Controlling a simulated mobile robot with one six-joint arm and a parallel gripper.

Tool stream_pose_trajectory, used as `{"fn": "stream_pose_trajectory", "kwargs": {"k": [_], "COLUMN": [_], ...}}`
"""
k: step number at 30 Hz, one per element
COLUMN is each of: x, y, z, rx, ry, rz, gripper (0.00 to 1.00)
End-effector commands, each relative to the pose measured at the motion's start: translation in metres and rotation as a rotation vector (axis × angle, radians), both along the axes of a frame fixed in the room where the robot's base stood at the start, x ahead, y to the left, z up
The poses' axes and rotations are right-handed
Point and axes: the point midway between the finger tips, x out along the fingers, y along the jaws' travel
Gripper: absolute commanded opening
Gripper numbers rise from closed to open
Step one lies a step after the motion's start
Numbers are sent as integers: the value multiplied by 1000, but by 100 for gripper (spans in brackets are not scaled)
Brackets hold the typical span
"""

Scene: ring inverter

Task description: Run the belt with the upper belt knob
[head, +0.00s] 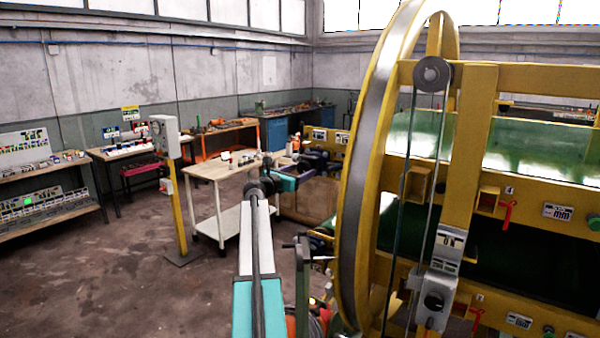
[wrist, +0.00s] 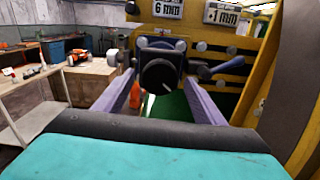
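In the wrist view a round black knob (wrist: 160,76) with a white pointer line sits on a dark box, facing me. The pointer slants to the lower right. My gripper (wrist: 159,82) is open, with one finger on each side of the knob. A small gap seems to show at each side; contact is not clear. In the head view my gripper (head: 318,160) is small and dark at the far end of my arm, beside the yellow machine. The knob between the fingers is too small to make out there. A second black knob (head: 434,301) sits on a grey box on the near yellow post.
A large yellow and grey ring (head: 350,200) stands close to the right of my arm. Green belts (head: 420,135) run behind it. A wooden-topped cart (head: 215,170) stands left of my gripper, and a grey box on a yellow post (head: 165,135) beyond. The left floor is clear.

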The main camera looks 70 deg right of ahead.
Motion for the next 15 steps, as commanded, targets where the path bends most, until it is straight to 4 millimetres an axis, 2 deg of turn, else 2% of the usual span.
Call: {"fn": "stream_pose_trajectory", "kwargs": {"k": [8, 15], "x": [1, 4], "y": [2, 17], "z": [0, -1], "rx": [-1, -2], "ry": [0, 0], "rz": [1, 2], "gripper": [64, 64]}}
